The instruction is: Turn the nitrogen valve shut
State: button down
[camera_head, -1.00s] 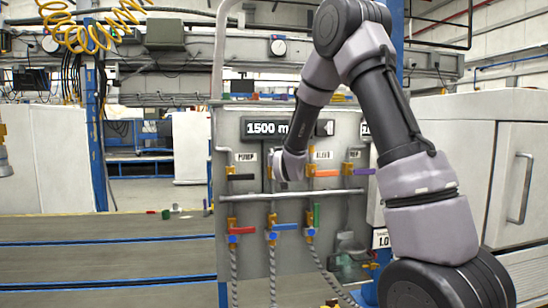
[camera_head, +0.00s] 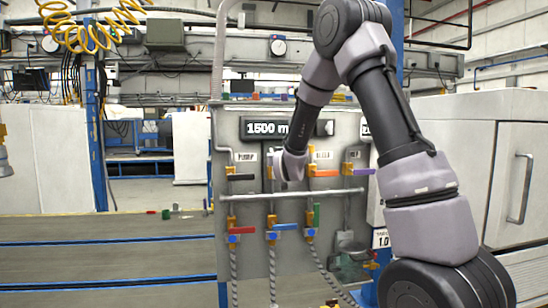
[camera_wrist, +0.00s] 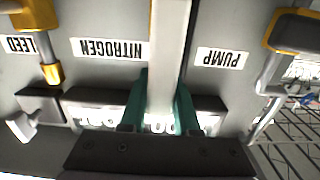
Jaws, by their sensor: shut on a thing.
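In the wrist view, which shows the panel upside down, the whitish lever of the nitrogen valve (camera_wrist: 168,50) runs from the top edge down between the teal fingers of my gripper (camera_wrist: 162,104). The fingers are shut on it, one on each side. The NITROGEN label (camera_wrist: 110,48) is just left of the lever. In the head view my wrist (camera_head: 291,166) is in front of the grey valve panel (camera_head: 255,193) and hides the gripper and the nitrogen lever.
The black pump lever (camera_head: 241,177) is left of my wrist. The orange bleed lever (camera_head: 325,173) and a purple lever (camera_head: 361,171) are to its right. Below a horizontal pipe (camera_head: 290,195) are red (camera_head: 242,230), blue (camera_head: 286,227) and green (camera_head: 316,214) levers. Wrist-side neighbours are close.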

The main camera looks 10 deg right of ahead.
jog(key=shift+d, duration=0.1)
jog(key=shift+d+f+m, duration=0.3)
jog(key=shift+d+m, duration=0.45)
jog(key=shift+m, duration=0.75)
jog(key=shift+d+f+m, duration=0.3)
jog(key=shift+d+m, duration=0.5)
jog(key=shift+m, duration=0.7)
jog(key=shift+d+f+m, duration=0.3)
jog(key=shift+d+m, duration=0.45)
jog(key=shift+m, duration=0.75)
jog(key=c, duration=0.6)
grip_release()
jog(key=shift+c, duration=0.2)
jog(key=shift+d+f, duration=0.1)
jog(key=shift+f, duration=0.05)
jog(key=shift+f, duration=0.1)
